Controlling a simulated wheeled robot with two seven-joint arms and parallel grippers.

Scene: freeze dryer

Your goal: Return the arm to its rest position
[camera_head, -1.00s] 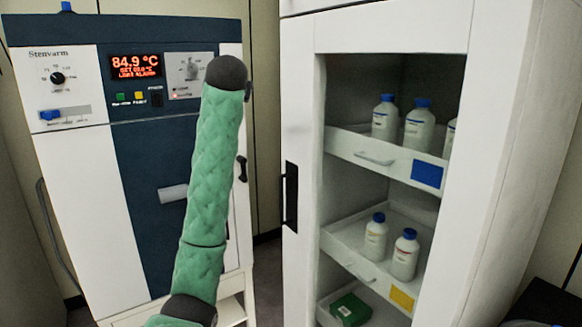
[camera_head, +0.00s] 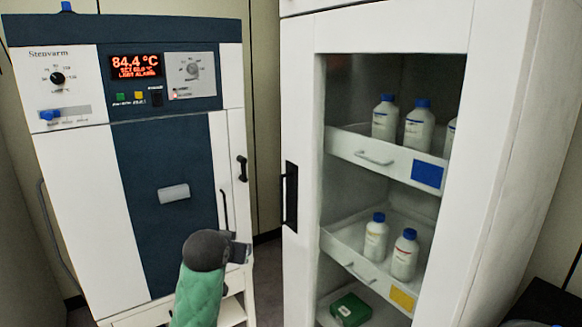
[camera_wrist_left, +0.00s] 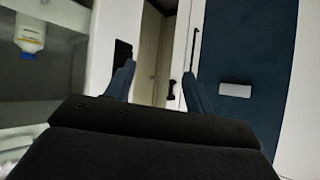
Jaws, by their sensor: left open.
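My left arm, in a green quilted sleeve with a dark rounded joint, rises from the bottom of the head view in front of the white and blue Stenvarm machine (camera_head: 165,245). Only a small dark part of my left gripper shows beside that joint, and its fingertips are not clear there. In the left wrist view, the two blue fingers of my left gripper (camera_wrist_left: 158,85) are apart with nothing between them. My right gripper is not in view.
A white cabinet (camera_head: 395,27) stands to the right. A green box (camera_head: 350,310) sits at the bottom. The machine's red display (camera_head: 136,66) reads 84.4 °C with an alarm line.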

